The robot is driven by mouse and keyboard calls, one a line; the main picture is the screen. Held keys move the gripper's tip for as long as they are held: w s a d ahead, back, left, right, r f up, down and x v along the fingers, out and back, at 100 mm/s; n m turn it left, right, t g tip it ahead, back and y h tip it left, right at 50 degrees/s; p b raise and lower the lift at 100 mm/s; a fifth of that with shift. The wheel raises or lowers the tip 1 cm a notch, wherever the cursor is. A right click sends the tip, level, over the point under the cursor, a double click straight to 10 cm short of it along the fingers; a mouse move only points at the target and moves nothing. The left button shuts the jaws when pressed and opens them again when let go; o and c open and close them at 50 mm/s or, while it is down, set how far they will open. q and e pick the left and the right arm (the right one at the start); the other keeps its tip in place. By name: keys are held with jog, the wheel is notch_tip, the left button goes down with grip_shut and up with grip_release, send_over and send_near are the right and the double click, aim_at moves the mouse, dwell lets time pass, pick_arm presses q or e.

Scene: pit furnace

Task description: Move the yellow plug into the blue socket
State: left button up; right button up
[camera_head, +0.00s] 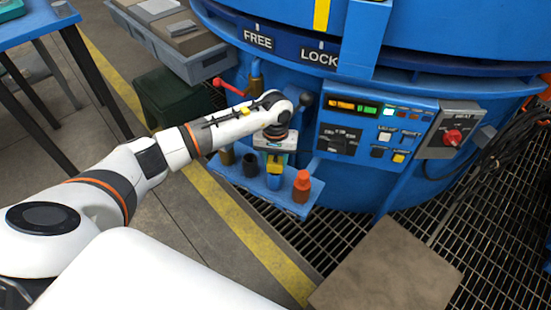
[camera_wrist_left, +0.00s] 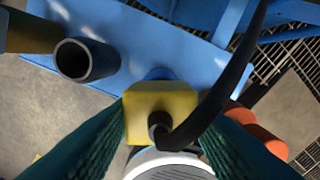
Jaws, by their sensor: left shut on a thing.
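My left gripper (camera_head: 274,155) is over the blue shelf and shut on the yellow plug (camera_wrist_left: 178,101). In the left wrist view the plug sits between the two dark green ribbed fingers, with a black cable rising from it. The blue socket (camera_head: 273,182) stands on the shelf directly below the plug in the head view. In the left wrist view only a blue edge of the socket (camera_wrist_left: 158,74) shows behind the plug. The plug hides the rest, so I cannot tell how far it is in the socket. My right gripper is not in view.
The blue shelf (camera_head: 292,207) also holds a dark open socket (camera_head: 250,165) to the left and an orange plug (camera_head: 302,184) to the right. A control panel (camera_head: 375,130) is on the blue furnace wall behind. A red-handled valve (camera_head: 228,86) is at the left.

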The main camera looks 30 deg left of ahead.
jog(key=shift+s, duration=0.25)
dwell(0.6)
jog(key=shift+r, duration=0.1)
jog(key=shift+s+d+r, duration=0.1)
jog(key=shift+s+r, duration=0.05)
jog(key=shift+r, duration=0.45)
pick_arm(q)
jog(key=shift+f+b, duration=0.25)
jog(key=shift+b, duration=0.15)
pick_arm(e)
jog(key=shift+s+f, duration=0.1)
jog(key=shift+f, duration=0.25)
pick_arm(q)
jog(key=shift+f+b, duration=0.3)
jog(key=shift+f, duration=0.05)
jog(key=o, duration=0.7)
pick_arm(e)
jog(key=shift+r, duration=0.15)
